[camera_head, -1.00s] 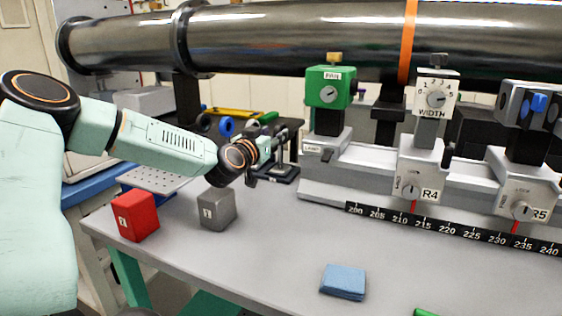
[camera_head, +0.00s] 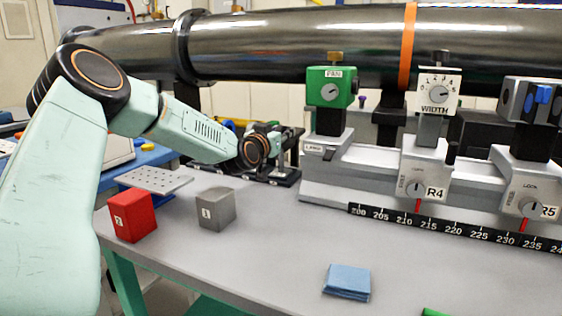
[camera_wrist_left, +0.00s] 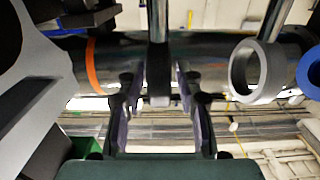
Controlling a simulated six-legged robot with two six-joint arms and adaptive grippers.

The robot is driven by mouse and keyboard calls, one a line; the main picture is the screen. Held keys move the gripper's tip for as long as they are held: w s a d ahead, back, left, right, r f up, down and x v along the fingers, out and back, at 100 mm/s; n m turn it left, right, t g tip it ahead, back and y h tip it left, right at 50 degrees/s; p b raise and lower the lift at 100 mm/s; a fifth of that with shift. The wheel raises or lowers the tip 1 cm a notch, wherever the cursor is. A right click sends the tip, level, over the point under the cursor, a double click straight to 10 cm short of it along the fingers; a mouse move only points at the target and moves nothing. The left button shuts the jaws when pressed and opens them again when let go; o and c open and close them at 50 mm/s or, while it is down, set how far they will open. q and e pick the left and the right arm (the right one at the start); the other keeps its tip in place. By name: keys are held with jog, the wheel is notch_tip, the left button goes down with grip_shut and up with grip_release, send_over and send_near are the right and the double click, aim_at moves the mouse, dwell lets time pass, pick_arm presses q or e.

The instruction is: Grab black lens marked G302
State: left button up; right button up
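My left gripper (camera_wrist_left: 157,95) is open in the left wrist view, with one finger on each side of a narrow black piece (camera_wrist_left: 158,72) hanging from a metal post in this view. The piece looks like the black lens seen edge-on; gaps show on both sides. No G302 marking is readable. In the head view my left gripper (camera_head: 274,141) is at the small optics stand behind the boxes, largely hidden by my wrist. A grey ring (camera_wrist_left: 237,70) and a blue ring (camera_wrist_left: 312,72) show to the right in the wrist view. My right gripper is not in view.
A red box (camera_head: 132,216) and a grey box (camera_head: 215,210) stand in front of my left wrist. The rail (camera_head: 360,170) with the green PAN unit (camera_head: 330,87) is close to the right. A blue cloth (camera_head: 347,282) lies on the otherwise open front table.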

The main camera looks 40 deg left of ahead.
pick_arm(q)
grip_shut()
jog(key=shift+r, duration=0.1)
dwell(0.5)
